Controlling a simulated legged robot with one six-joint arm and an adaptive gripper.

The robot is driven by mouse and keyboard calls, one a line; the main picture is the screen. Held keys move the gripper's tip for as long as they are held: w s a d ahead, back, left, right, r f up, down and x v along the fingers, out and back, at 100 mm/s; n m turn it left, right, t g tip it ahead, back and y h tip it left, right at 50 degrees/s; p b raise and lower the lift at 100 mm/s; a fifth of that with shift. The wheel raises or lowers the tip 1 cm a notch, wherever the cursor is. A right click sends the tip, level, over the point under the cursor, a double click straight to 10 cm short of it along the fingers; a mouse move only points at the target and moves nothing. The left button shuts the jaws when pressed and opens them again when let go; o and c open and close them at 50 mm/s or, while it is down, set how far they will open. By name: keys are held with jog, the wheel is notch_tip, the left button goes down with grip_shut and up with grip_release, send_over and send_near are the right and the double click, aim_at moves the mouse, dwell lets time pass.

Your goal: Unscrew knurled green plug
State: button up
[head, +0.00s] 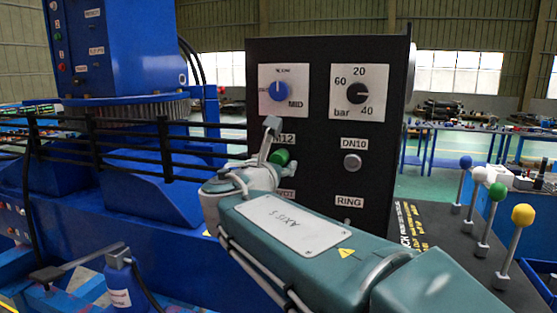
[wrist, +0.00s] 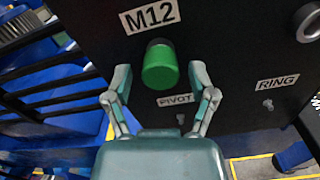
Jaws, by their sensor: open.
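The green plug (head: 280,157) sticks out of the black panel (head: 310,55), below the blue knob. In the wrist view the green plug (wrist: 160,68) sits under the M12 label (wrist: 151,15), with a dark collar behind it. My gripper (wrist: 160,85) is open, with one finger on each side of the plug and a visible gap to each. I cannot tell how deep the fingers reach along the plug. In the head view my gripper (head: 272,140) is at the plug and my arm covers the panel below it.
The panel also carries a blue knob (head: 280,91), a black dial (head: 358,93) and a silver DN10 plug (head: 352,162). Levers with coloured balls, one yellow (head: 522,214), stand at the right. Black rails (head: 100,140) run at the left. A blue bottle (head: 122,282) stands at lower left.

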jog(key=m, duration=0.4)
jog(key=shift+m, duration=0.3)
jog(key=m, duration=0.3)
jog(key=shift+m, duration=0.3)
jog(key=m, duration=0.3)
jog(key=shift+r+m, duration=0.1)
jog(key=shift+m, duration=0.2)
jog(key=m, duration=0.3)
jog(key=shift+m, duration=0.4)
grip_shut()
jog(key=shift+s, duration=0.1)
